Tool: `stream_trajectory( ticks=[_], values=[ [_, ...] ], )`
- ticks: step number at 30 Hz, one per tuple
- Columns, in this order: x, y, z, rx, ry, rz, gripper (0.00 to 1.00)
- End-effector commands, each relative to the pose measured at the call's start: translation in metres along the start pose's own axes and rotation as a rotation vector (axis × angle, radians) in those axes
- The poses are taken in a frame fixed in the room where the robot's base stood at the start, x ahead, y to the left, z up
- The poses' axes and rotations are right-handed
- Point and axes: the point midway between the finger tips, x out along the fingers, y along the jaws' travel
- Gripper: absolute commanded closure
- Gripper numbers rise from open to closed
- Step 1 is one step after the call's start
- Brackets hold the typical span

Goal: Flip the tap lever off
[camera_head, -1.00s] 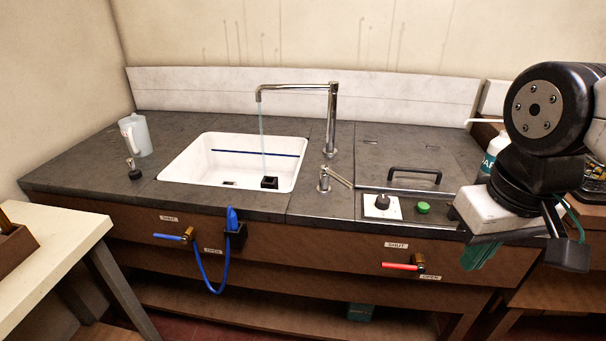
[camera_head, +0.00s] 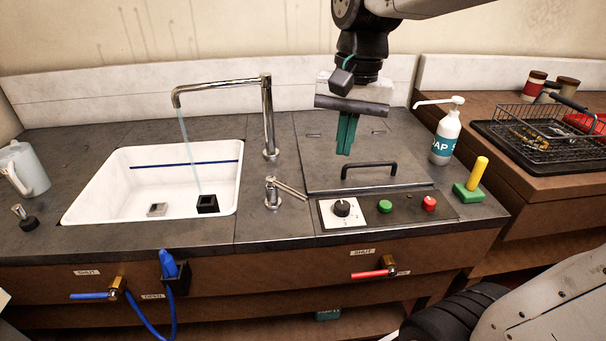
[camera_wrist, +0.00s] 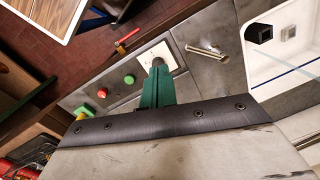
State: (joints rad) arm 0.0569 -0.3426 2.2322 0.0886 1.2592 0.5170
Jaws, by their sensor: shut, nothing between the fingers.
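The chrome tap lever (camera_head: 290,188) sits on a short post on the counter right of the sink and points right. The lever also shows in the wrist view (camera_wrist: 206,50), right of my fingers. My gripper (camera_head: 344,152) has green fingers that are shut and empty. It hangs pointing down above the dark lidded panel, right of the lever and apart from it. My gripper (camera_wrist: 157,66) also shows in the wrist view.
A black handle (camera_head: 369,165) stands up from the panel. In front are a black knob (camera_head: 342,208), a green button (camera_head: 385,206) and a red button (camera_head: 429,203). A soap bottle (camera_head: 446,135) and a yellow-handled green block (camera_head: 474,178) stand to the right.

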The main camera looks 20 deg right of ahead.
Motion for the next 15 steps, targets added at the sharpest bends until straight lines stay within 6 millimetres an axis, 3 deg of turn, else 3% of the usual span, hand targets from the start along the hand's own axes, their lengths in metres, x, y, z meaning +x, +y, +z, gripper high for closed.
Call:
stream_trajectory(
  ticks=[1, 6, 10, 15],
  values=[
    [0.001, -0.011, -0.021, 0.085, -0.026, 0.003, 1.0],
    [0.007, -0.039, -0.073, 0.336, -0.084, 0.004, 1.0],
    [0.013, -0.049, -0.097, 0.45, -0.108, 0.007, 1.0],
    [0.021, -0.053, -0.106, 0.502, -0.12, 0.01, 1.0]
  ],
)
